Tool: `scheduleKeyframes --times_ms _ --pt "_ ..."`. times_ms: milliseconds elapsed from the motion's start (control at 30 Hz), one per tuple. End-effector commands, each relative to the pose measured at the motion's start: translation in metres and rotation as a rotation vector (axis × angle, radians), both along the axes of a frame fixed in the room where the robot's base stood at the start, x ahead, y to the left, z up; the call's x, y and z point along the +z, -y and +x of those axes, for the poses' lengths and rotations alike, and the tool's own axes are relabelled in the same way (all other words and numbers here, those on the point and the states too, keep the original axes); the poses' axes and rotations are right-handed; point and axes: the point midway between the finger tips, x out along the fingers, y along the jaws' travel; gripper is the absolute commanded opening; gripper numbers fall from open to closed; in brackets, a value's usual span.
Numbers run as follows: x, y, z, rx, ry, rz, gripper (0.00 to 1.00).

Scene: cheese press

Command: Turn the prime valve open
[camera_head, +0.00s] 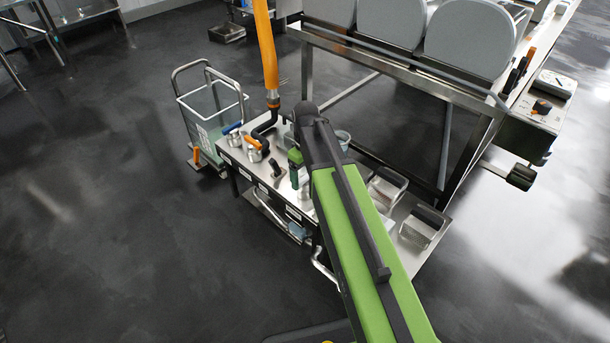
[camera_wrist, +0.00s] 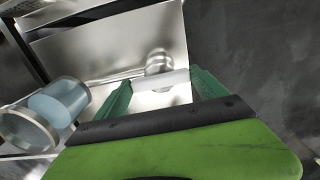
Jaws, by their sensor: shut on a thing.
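My gripper (camera_wrist: 160,84) has its two green fingers on either side of a pale bar (camera_wrist: 162,80) in the wrist view. A round silver fitting (camera_wrist: 158,60) stands just beyond the bar against a metal surface; I cannot tell whether they are joined or whether this is the prime valve. In the head view my gripper (camera_head: 295,158) points down at the steel bench, its grip partly hidden by my arm. A blue-handled valve (camera_head: 232,129) and an orange-handled valve (camera_head: 252,143) are at the bench's left end.
A pale blue cylinder (camera_wrist: 62,102) and a metal ring (camera_wrist: 22,132) lie left of my gripper. The dark floor is clear at left.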

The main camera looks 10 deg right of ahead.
Motion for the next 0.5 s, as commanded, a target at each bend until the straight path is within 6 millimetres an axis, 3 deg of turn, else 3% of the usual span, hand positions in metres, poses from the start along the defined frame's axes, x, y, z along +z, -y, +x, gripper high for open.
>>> scheduleKeyframes --times_ms 33,67,167,200,500 --pt "0.0000 -0.0019 -0.0001 0.004 0.000 0.004 0.41" --pt "0.0000 -0.0019 -0.0001 0.004 0.000 0.004 0.83" --pt "0.0000 -0.0019 -0.0001 0.004 0.000 0.004 0.96" --pt "0.0000 -0.0018 0.0000 0.003 0.000 0.004 1.00" --pt "0.0031 -0.0011 0.0000 0.001 0.000 0.002 1.00"
